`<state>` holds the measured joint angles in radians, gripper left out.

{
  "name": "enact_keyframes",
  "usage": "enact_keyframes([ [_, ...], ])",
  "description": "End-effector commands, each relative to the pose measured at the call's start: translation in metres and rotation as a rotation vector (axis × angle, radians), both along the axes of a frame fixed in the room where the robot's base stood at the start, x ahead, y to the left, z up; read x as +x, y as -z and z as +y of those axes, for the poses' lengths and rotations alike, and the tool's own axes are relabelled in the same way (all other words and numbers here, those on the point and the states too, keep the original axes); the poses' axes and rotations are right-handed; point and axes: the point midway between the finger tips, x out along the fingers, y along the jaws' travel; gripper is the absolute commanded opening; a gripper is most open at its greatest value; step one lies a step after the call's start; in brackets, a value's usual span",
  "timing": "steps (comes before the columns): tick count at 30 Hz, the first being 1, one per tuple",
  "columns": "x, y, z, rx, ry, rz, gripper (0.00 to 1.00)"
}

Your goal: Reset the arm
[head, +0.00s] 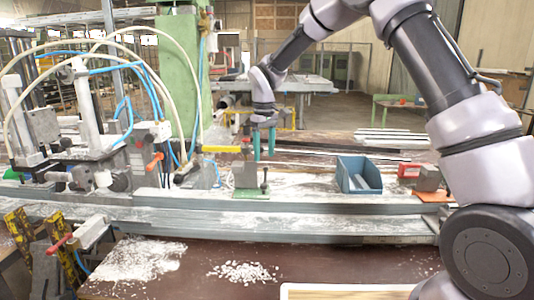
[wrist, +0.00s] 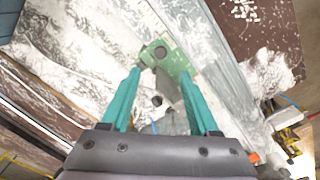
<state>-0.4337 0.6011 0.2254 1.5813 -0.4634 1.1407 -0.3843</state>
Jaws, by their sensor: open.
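My gripper (head: 264,143) hangs in the upper middle of the head view, with its teal fingers pointing down. It is above and slightly behind the green clamp (head: 250,180) on the bench. In the wrist view my gripper (wrist: 160,100) has its two teal fingers spread apart, with nothing held between them. The green clamp (wrist: 178,62) shows past the fingertips, apart from them. My arm reaches in from the right of the head view.
Pneumatic fixtures with hoses (head: 90,120) crowd the left. A green pillar (head: 178,75) rises behind. White shavings (head: 243,271) lie on the brown front surface.

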Motion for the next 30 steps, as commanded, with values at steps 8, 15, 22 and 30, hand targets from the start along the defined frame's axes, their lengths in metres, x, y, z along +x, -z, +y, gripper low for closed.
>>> enact_keyframes([
  [8,-0.012,-0.07,-0.059,0.045,0.152,-0.073,0.62],
  [15,-0.046,-0.137,-0.129,0.11,0.35,-0.154,0.62],
  [22,-0.093,-0.183,-0.191,0.187,0.543,-0.232,0.62],
  [30,-0.161,-0.212,-0.25,0.295,0.771,-0.317,0.62],
])
